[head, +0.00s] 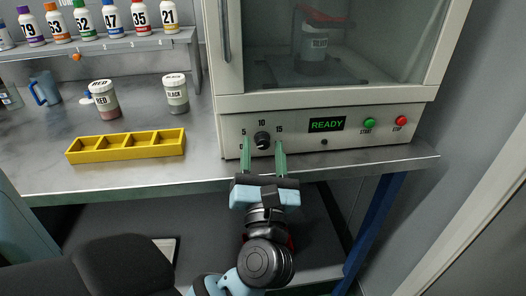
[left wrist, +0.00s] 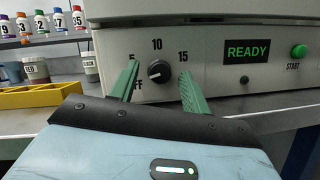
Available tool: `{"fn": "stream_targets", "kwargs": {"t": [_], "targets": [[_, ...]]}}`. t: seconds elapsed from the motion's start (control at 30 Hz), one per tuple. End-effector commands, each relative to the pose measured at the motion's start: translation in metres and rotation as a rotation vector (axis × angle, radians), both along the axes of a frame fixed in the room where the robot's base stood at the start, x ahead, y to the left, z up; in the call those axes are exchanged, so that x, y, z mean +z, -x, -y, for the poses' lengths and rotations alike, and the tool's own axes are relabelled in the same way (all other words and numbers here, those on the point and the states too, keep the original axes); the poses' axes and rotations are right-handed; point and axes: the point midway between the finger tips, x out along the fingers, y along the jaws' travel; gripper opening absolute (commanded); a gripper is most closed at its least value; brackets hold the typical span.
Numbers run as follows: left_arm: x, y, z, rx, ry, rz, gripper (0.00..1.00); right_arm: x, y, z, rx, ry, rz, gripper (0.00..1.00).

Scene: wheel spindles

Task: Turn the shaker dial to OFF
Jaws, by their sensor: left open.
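The dial (head: 262,139) is a small black round knob on the cream front panel of the cabinet, with marks 5, 10 and 15 around it. In the left wrist view, the dial (left wrist: 158,71) also shows the end of the OFF label at its lower left. A pale mark shows on the knob, but I cannot surely tell which label it points to. My left gripper (head: 263,150) is open, its two green fingers pointing at the panel, one on each side of the dial. The fingers (left wrist: 159,80) appear apart from the knob. My right gripper is not in view.
Right of the dial are a READY display (head: 327,124), a green START button (head: 369,123) and a red button (head: 401,120). A yellow divided tray (head: 127,157), a RED jar (head: 104,105) and a BLACK jar (head: 176,98) stand on the bench to the left.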

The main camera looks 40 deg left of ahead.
Motion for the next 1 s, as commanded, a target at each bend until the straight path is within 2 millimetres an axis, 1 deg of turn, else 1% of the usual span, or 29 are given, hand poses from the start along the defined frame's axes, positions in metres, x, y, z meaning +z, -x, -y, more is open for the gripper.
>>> {"fn": "stream_targets", "kwargs": {"t": [0.07,0.17,0.4,0.57,0.8,1.0], "targets": [[0.000,0.000,0.000,0.000,0.000,0.000,0.47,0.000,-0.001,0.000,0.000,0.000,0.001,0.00],[0.000,0.000,0.000,0.000,-0.001,-0.001,0.35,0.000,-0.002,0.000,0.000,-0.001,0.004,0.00],[0.000,0.000,0.000,0.000,-0.001,-0.001,0.04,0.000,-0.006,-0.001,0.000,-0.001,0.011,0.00],[-0.002,0.000,0.001,0.001,0.018,0.020,0.04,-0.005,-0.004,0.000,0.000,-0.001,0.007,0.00],[-0.005,-0.002,0.002,0.001,0.132,0.152,0.04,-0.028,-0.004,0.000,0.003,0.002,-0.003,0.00],[-0.002,-0.002,0.002,0.001,0.185,0.215,0.04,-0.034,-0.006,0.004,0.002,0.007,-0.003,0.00]]}}
